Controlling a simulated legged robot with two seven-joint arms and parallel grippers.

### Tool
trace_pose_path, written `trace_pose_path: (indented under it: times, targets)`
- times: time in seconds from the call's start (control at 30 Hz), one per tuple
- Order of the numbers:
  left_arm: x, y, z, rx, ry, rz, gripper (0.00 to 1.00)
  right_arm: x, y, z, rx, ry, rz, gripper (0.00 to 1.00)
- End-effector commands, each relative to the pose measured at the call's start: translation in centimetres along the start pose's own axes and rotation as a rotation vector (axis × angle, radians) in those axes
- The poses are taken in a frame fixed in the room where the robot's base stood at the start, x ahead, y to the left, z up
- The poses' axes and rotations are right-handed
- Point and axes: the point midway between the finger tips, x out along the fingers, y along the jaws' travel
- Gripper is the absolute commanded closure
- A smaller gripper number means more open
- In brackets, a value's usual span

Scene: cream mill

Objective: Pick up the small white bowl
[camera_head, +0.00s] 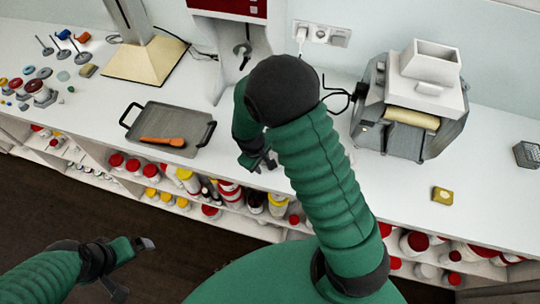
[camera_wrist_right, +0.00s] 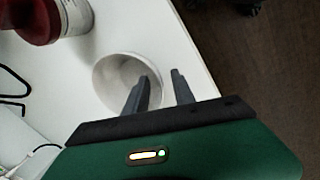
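The small white bowl (camera_wrist_right: 112,72) stands upright near the edge of the white counter in the right wrist view. In the head view I cannot make it out; my right arm covers that part of the counter. My right gripper (camera_wrist_right: 160,88) is open at the bowl. In the wrist view one finger overlaps the bowl's inside and the other is outside its right side, so the rim shows between them. I cannot tell whether either finger touches it. My right gripper also shows in the head view (camera_head: 261,160), low over the counter. My left gripper (camera_head: 134,267) is open and empty, over the dark floor.
A grey tray (camera_head: 205,131) with an orange-handled tool (camera_head: 162,141) lies left of my right gripper. A grey roller machine (camera_head: 407,131) stands to the right. A red-and-white container (camera_wrist_right: 48,18) is near the bowl. Shelves of jars lie below the counter edge.

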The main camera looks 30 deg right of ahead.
Motion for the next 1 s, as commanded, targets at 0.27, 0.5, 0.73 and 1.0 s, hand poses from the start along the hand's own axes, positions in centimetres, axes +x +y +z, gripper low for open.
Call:
trace_pose_path:
  times: [0.27,0.5,0.73,1.0]
  targets:
    - [0.03,0.01,0.01,0.0,0.0,0.0,0.0,-0.08,-0.01,0.04,0.001,0.001,0.0,0.9]
    - [0.03,0.01,0.01,0.0,0.0,0.0,0.0,-0.06,-0.01,-0.01,0.001,0.0,0.0,1.0]
    - [0.03,0.01,0.01,0.0,0.0,0.0,0.0,-0.05,-0.05,-0.01,0.0,0.0,-0.001,1.0]
    - [0.04,0.01,0.01,0.0,0.0,0.0,0.0,-0.03,-0.06,0.01,0.0,-0.001,-0.001,1.0]
